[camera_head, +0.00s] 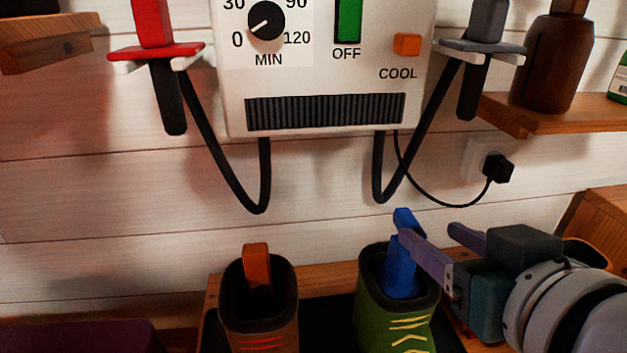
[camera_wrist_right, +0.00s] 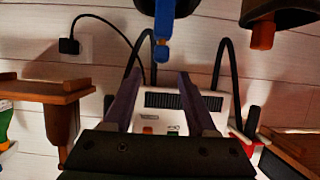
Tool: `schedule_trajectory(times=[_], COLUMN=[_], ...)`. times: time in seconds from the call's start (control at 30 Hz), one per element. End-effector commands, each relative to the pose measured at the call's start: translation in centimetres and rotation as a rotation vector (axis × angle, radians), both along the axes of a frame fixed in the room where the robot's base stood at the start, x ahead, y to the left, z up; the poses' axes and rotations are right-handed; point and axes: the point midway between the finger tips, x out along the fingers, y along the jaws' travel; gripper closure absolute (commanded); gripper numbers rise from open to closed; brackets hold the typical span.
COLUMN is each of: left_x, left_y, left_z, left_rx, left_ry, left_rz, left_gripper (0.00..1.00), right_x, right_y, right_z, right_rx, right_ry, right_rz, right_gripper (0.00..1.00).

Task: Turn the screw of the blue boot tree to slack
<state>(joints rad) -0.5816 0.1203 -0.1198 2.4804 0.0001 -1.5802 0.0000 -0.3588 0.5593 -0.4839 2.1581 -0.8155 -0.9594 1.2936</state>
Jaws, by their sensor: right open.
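The blue boot tree (camera_head: 399,272) stands in the green boot (camera_head: 388,318), its lower part hidden inside. Its screw shows as a flat blue tab (camera_head: 403,218) at the top. In the right wrist view, which is upside down, the blue tab (camera_wrist_right: 160,50) hangs above the fingertips, roughly in line with the gap. My right gripper (camera_head: 427,234) comes in from the right, open, with purple fingers. Its near finger overlaps the blue tree in the head view; contact cannot be told. The gap also shows in the wrist view (camera_wrist_right: 158,78). My left gripper is not in view.
A brown boot (camera_head: 262,318) with an orange boot tree (camera_head: 257,266) stands to the left. The white dryer (camera_head: 300,85) hangs on the wall above, with black hoses and a cord to a plug (camera_head: 497,168). A shelf with a brown bottle (camera_head: 552,62) is at the upper right.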

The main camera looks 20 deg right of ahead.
Motion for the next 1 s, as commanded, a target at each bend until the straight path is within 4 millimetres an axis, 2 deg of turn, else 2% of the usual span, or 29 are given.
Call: schedule_trajectory(times=[0.1, 0.33, 0.5, 0.77, 1.0], left_x=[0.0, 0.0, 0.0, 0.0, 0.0], left_y=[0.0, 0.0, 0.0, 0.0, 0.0], left_z=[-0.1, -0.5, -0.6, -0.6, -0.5], left_rx=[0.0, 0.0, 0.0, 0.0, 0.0], left_ry=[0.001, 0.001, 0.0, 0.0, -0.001], left_rz=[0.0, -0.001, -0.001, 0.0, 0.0], left_gripper=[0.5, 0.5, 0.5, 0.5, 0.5], right_x=[2.2, 5.2, 6.2, 6.2, 6.2], right_y=[-0.6, -1.2, -1.5, -1.5, -1.5], right_z=[-0.8, -2.3, -2.7, -2.7, -2.7], right_rx=[-0.005, -0.002, 0.0, 0.001, 0.0], right_ry=[-0.003, 0.001, 0.002, 0.003, 0.003], right_rz=[-0.002, 0.0, 0.0, 0.0, 0.0], right_gripper=[0.43, 0.43, 0.43, 0.43, 0.68])
